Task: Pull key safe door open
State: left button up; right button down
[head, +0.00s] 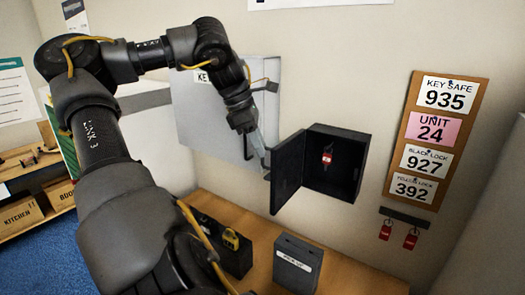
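The key safe looks to be the small black wall box (347,163), whose door (287,174) stands swung out to the left. A key with a red tag (326,158) hangs inside it. My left gripper (264,160) is at the door's outer left edge, with its fingertips close to or touching it. The fingers are seen nearly edge-on, so I cannot tell whether they are open or shut on the door. My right gripper is not in view.
A grey wall cabinet (190,125) with a partly hidden label is behind my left arm. A code board (424,140) and red-tagged keys (385,232) hang at right.

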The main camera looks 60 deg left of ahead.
pick_arm(q)
jog(key=v, duration=0.9)
jog(key=shift+b, duration=0.35)
jog(key=shift+s+d, duration=0.1)
jog(key=shift+s, duration=0.05)
